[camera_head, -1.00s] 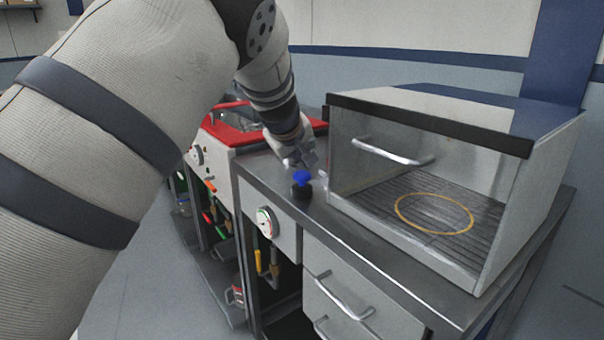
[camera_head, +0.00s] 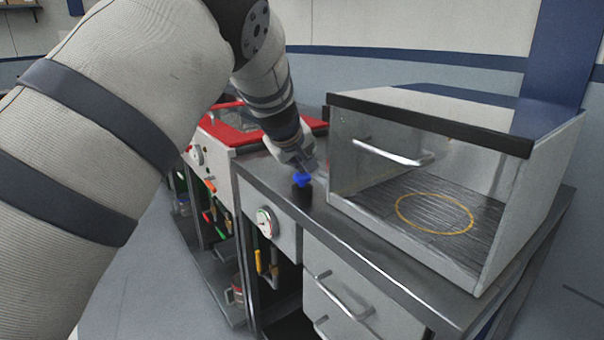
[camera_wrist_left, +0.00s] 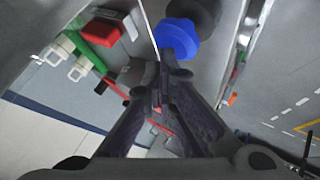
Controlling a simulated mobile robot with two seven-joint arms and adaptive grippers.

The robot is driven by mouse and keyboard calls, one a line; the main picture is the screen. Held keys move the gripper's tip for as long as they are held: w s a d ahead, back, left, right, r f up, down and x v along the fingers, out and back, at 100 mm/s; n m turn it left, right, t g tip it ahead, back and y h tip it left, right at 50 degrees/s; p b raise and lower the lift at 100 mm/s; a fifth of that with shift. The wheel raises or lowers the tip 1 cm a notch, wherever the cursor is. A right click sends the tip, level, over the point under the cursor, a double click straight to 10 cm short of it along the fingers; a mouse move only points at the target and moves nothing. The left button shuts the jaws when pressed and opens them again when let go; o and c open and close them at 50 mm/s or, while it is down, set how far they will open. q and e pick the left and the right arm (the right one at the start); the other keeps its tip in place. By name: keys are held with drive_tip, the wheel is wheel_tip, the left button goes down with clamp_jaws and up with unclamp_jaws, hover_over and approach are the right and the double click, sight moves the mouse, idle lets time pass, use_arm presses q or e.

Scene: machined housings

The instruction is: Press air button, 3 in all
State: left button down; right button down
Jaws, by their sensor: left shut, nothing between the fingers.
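The air button is a blue knob (camera_head: 302,181) on the metal bench top, between the gauge panel and the clear-fronted box. It also shows in the left wrist view (camera_wrist_left: 178,37), with a dark round part behind it. My left gripper (camera_head: 303,170) is shut and empty, pointing down at the knob from above. In the left wrist view its closed fingertips (camera_wrist_left: 168,58) reach the knob's near edge and seem to touch it. The fingers hide part of the knob. My right gripper is in neither view.
A steel box (camera_head: 430,130) with a clear front and handle stands close to the right of the button. A red-topped unit (camera_head: 225,125) is to the left. A round gauge (camera_head: 265,221) and drawers with handles (camera_head: 345,297) are on the bench front.

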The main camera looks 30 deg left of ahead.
sight(298, 174)
use_arm(q)
drive_tip(key=shift+f, duration=0.55)
idle(0.4)
drive_tip(key=shift+r, duration=1.25)
drive_tip(key=shift+r, duration=0.1)
drive_tip(key=shift+r, duration=2.4)
